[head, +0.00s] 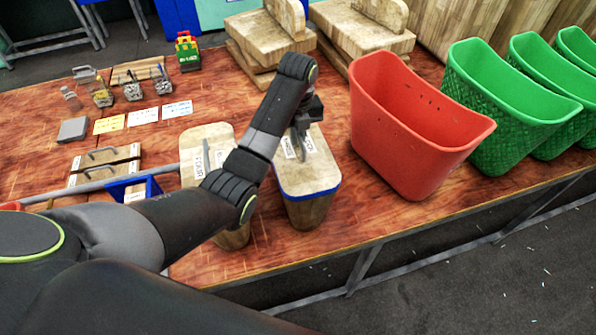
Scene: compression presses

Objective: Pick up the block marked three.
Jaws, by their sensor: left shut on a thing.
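My left gripper (302,146) reaches down onto the top of a wooden block with a blue edge (317,205). It is shut on that block at its top, between white labels. The labels are too small to read, so I cannot tell whether this block is marked three. A second wooden block (232,236) stands just left of it, partly hidden behind my left arm, with a white label on top. Both stand upright near the table's front edge. My right gripper is not in view.
A red bin (410,130) stands close on the right, with green bins (497,130) beyond it. Wooden presses (255,35) stand behind. Jars, cards and flat boards with handles (105,158) lie left on the wooden table (215,95).

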